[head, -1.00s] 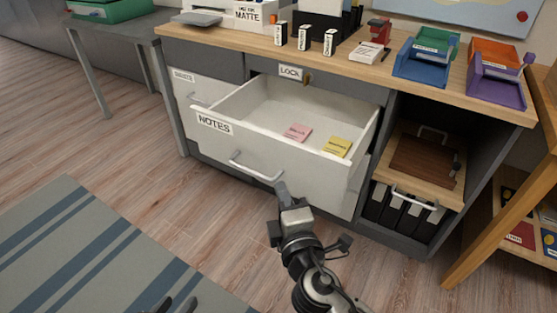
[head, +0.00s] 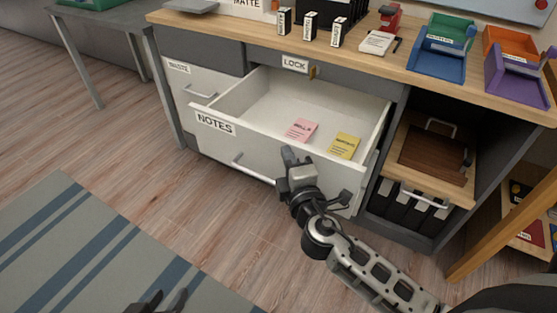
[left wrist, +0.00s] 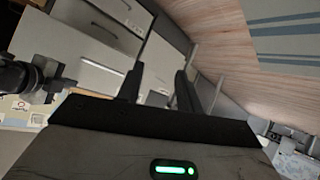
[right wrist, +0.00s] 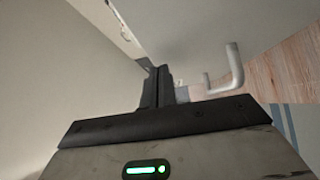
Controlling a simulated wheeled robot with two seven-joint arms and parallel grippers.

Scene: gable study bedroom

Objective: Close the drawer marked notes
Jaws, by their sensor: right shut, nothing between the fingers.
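The drawer marked notes (head: 216,143) is pulled well out of the grey desk unit, with its label on the white front. Its bar handle (head: 240,163) is partly hidden by my right gripper and also shows in the right wrist view (right wrist: 236,65). A pink pad (head: 301,130) and a yellow pad (head: 344,146) lie inside. My right gripper (head: 289,155) is shut and empty at the drawer front, near its top edge and right of the handle; whether it touches is unclear. My left gripper (head: 166,302) is open and empty, low over the rug, away from the drawer.
A closed drawer (head: 185,90) sits left of the open one. A lock label (head: 295,64) is above it. At right are an open shelf with a brown board (head: 433,150) and a wooden leg (head: 505,228). Floor (head: 130,150) in front is clear.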

